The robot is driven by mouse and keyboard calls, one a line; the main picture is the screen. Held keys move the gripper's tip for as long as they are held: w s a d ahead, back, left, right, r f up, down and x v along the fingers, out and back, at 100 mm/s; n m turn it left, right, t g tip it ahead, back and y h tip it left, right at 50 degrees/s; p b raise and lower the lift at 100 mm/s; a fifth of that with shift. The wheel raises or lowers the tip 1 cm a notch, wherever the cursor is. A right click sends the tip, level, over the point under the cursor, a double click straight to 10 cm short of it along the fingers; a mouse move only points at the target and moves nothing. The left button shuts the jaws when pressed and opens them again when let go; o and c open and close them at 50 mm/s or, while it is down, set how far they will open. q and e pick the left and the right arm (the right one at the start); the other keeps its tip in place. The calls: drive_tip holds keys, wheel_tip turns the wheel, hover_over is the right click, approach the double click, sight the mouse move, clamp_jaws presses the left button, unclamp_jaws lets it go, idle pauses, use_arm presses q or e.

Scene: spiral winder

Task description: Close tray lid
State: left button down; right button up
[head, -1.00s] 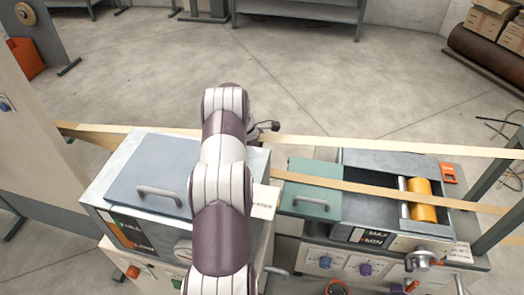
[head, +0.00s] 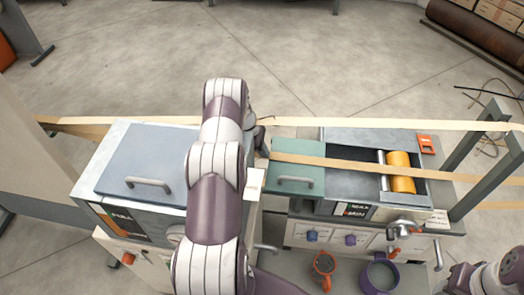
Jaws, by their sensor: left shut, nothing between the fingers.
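The teal lid (head: 284,184), with a grey bar handle, lies at the left end of the grey tray (head: 374,138). The tray's right part is uncovered and shows a yellow roller (head: 401,173) inside. My left gripper (head: 261,139) is shut and empty, close to the lid's far left corner; my arm partly hides it, and I cannot tell whether it touches the lid. Part of my right arm shows at the lower right corner, but its fingers do not show.
Tan strips (head: 345,123) run across and above the tray. A grey-blue box cover (head: 150,158) with a handle is at left. An orange cup (head: 324,265) and a purple mug (head: 380,275) stand in front. A grey frame (head: 478,165) rises at right.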

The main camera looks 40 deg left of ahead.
sight(319, 163)
use_arm(q)
drive_tip(key=w+d+b, duration=0.1)
drive_tip(key=w+d, duration=0.1)
drive_tip(key=d, duration=0.3)
drive_tip(key=w+d+b, duration=0.2)
drive_tip(key=w+d, duration=0.1)
drive_tip(key=d, duration=0.2)
drive_tip(key=w+d+b, duration=0.1)
drive_tip(key=w+d, duration=0.2)
drive_tip(key=d, duration=0.2)
drive_tip(key=shift+d+f+b, duration=0.1)
drive_tip(key=shift+b, duration=0.2)
drive_tip(key=shift+w+d, duration=0.4)
drive_tip(key=shift+d, duration=0.2)
drive_tip(key=b+v, duration=0.3)
drive_tip(key=v, duration=1)
